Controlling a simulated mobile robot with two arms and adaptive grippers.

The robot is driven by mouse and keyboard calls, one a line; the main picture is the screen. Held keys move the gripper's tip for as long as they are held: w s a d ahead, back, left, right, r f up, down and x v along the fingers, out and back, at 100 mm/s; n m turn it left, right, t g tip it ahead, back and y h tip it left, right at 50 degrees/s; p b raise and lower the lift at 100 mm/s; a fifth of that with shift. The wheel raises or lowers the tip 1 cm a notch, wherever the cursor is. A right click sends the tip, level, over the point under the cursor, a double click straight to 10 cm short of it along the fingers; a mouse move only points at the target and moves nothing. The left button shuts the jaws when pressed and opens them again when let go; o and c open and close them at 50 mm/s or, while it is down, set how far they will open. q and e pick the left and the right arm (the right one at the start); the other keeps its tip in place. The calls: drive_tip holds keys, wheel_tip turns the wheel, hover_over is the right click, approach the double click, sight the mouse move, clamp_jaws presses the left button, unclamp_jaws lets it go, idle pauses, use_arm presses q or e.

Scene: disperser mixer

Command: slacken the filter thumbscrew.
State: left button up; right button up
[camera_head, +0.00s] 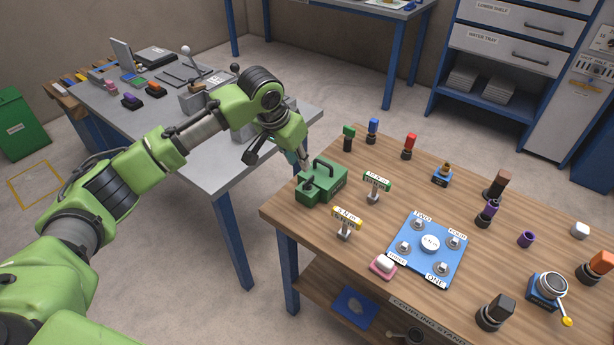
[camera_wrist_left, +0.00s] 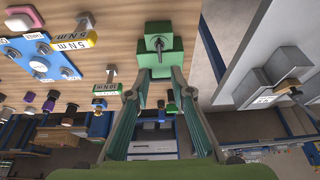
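A green housing (camera_head: 321,183) with a dark carrying handle stands at the left corner of the wooden table. In the left wrist view the green housing (camera_wrist_left: 160,60) lies straight ahead. A small grey-black stem (camera_wrist_left: 158,44) stands out from its face; I cannot tell surely whether this is the filter thumbscrew. My left gripper (camera_head: 278,153) is just up and left of the housing, pointing at it. In the left wrist view its fingers (camera_wrist_left: 156,88) are spread apart with nothing clearly held between them. Whether a fingertip touches the housing is unclear. My right gripper is not in view.
The wooden table (camera_head: 480,245) also holds a blue plate (camera_head: 428,250) with numbered knobs, yellow (camera_head: 346,220) and green (camera_head: 377,183) torque-labelled tools, and several coloured-handled tools. A grey table (camera_head: 205,160) stands left under my arm, with a gap between the tables.

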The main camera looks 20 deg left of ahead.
sight(308, 180)
use_arm(q)
drive_tip(key=p+x, duration=0.1)
drive_tip(key=x, duration=0.9)
drive_tip(key=shift+f, duration=0.2)
clamp_jaws()
